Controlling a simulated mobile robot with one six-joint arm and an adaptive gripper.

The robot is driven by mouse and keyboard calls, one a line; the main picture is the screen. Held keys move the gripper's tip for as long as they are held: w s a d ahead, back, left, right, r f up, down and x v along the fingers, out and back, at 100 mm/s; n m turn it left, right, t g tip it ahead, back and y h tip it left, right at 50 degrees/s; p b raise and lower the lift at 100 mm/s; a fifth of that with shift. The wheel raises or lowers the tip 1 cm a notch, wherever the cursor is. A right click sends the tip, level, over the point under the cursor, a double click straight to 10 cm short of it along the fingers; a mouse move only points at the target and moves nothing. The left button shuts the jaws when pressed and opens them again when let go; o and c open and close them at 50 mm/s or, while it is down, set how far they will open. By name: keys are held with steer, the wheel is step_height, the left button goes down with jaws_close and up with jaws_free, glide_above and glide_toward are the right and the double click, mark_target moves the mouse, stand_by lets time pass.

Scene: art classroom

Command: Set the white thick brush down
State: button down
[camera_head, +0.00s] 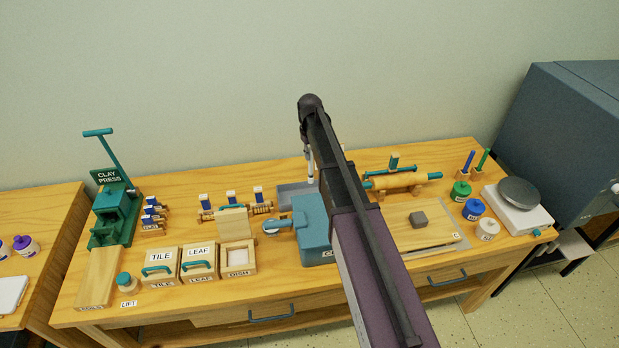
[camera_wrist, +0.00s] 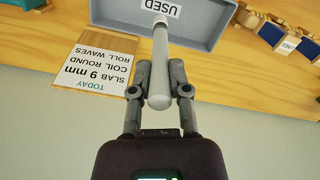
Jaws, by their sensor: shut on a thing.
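My gripper (camera_wrist: 160,85) is shut on the white thick brush (camera_wrist: 160,62), seen in the wrist view between its two dark fingers. The brush's rounded end points toward my wrist, and its far end reaches over a grey tray (camera_wrist: 215,38) labelled USED. I cannot tell whether the brush touches the tray. In the head view, my gripper (camera_head: 310,158) and the brush (camera_head: 311,180) are above the grey tray (camera_head: 286,188) at the back of the table, partly hidden by my arm and a blue box.
A wooden notice card (camera_wrist: 88,68) stands beside the tray. A rolling pin (camera_head: 398,181) and slab board (camera_head: 408,232) are to the right. The wall is close behind.

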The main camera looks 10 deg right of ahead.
mark_target(311, 174)
steer(key=shift+f+b, duration=1.75)
steer(key=shift+f, duration=0.4)
steer(key=shift+f+b, duration=1.85)
steer(key=shift+b, duration=0.05)
steer(key=shift+f, duration=0.15)
steer(key=c, duration=0.6)
jaws_free()
steer(key=shift+r, duration=0.2)
step_height(311, 174, up, 12)
steer(key=p, duration=1.2)
steer(key=shift+w+a, duration=0.15)
